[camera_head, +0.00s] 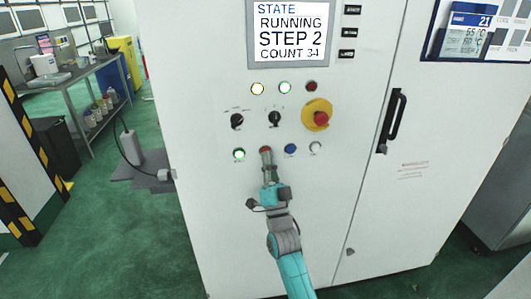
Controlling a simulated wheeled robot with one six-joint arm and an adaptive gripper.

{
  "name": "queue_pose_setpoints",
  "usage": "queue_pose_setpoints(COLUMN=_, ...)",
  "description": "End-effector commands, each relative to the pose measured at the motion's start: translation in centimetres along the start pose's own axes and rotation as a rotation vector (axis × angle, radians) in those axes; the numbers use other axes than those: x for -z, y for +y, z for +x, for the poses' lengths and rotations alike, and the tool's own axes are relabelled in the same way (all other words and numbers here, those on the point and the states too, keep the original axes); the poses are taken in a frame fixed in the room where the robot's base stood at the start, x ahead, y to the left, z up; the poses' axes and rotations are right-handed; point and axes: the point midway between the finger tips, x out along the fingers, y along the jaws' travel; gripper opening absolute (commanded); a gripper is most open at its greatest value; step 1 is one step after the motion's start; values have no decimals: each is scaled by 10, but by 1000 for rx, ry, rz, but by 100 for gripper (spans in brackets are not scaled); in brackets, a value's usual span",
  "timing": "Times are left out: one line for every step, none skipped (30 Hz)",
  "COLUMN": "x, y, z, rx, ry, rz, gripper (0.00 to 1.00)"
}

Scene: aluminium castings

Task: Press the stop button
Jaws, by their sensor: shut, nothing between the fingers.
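A white control cabinet (225,195) fills the middle of the view. Its lower row holds a green button (239,154), a red button (265,149), a blue button (290,149) and a white button (315,147). My gripper (266,154) is shut and empty, with its tip at the red button, covering its lower part. I cannot tell whether the tip touches it. A red mushroom button (320,118) on a yellow plate sits up and to the right. The screen (290,31) reads STATE RUNNING, STEP 2, COUNT 34.
A black door handle (391,120) sticks out at the right. Green floor (110,240) is clear at the left.

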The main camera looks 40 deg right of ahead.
Motion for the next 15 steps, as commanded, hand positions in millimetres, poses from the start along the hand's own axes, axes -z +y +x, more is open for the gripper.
queue_pose_setpoints(x=0, y=0, z=0, rx=0, ry=0, rz=0, gripper=0)
queue_pose_setpoints(x=0, y=0, z=0, rx=0, ry=0, rz=0, gripper=0)
queue_pose_setpoints(x=0, y=0, z=0, rx=0, ry=0, rz=0, gripper=0)
queue_pose_setpoints(x=0, y=0, z=1, rx=0, ry=0, rz=0, gripper=0)
queue_pose_setpoints(x=-1, y=1, z=1, rx=0, ry=0, rz=0, gripper=0)
queue_pose_setpoints(x=-1, y=1, z=1, rx=0, ry=0, rz=0, gripper=0)
queue_pose_setpoints(x=-1, y=1, z=1, rx=0, ry=0, rz=0, gripper=0)
queue_pose_setpoints(x=-1, y=1, z=2, rx=0, ry=0, rz=0, gripper=0)
queue_pose_setpoints(x=-1, y=1, z=2, rx=0, ry=0, rz=0, gripper=0)
queue_pose_setpoints(x=-2, y=2, z=2, rx=0, ry=0, rz=0, gripper=0)
queue_pose_setpoints(x=-2, y=2, z=2, rx=0, ry=0, rz=0, gripper=0)
queue_pose_setpoints(x=-2, y=2, z=3, rx=0, ry=0, rz=0, gripper=0)
queue_pose_setpoints(x=-2, y=2, z=3, rx=0, ry=0, rz=0, gripper=0)
queue_pose_setpoints(x=-2, y=2, z=3, rx=0, ry=0, rz=0, gripper=0)
queue_pose_setpoints(x=-2, y=2, z=3, rx=0, ry=0, rz=0, gripper=0)
